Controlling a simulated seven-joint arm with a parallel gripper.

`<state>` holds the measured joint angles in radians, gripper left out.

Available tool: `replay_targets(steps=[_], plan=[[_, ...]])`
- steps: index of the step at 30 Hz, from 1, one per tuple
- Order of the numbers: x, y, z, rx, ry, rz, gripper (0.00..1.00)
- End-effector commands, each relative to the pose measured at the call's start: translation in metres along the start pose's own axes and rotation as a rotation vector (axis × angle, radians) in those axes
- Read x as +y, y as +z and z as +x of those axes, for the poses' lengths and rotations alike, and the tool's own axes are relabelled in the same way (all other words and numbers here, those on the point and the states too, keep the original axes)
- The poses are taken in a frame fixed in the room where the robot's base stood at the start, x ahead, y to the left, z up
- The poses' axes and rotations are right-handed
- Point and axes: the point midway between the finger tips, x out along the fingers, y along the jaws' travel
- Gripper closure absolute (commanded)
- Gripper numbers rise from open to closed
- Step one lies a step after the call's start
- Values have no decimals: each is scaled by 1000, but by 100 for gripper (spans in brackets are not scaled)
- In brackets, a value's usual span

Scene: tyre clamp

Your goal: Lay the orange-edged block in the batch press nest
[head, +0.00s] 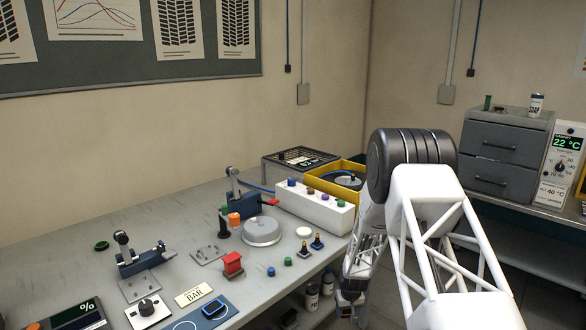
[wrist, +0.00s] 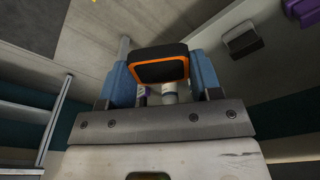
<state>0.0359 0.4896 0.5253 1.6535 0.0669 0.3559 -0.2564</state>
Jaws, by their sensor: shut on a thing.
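My gripper (wrist: 160,85) is shut on the orange-edged block (wrist: 158,66), a black rounded slab with an orange rim, held between two blue fingers in the wrist view. In the head view my gripper (head: 350,300) is low beside the bench's right front edge, partly hidden by the arm; the block is too small to make out surely there. Two blue clamp presses stand on the bench, one (head: 250,205) at the back with a red handle and one (head: 142,258) at the front left, each near a metal plate. I cannot tell which is the batch press nest.
A white box with coloured knobs (head: 315,207), a round metal disc (head: 262,232), a red block (head: 232,264) and small pegs crowd the bench (head: 180,213). A blue-edged black block (head: 214,308) lies on a blue mat. Bottles (head: 312,296) stand on the shelf below.

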Motion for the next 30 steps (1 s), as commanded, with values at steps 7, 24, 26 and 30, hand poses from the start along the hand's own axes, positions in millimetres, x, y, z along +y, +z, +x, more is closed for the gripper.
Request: replay_targets(steps=[7, 24, 26, 30], plan=[[-21, 32, 42, -1, 12, 94, 68], [-33, 52, 66, 1, 19, 159, 68], [-33, 52, 66, 1, 19, 159, 68], [-33, 52, 66, 1, 19, 158, 68]])
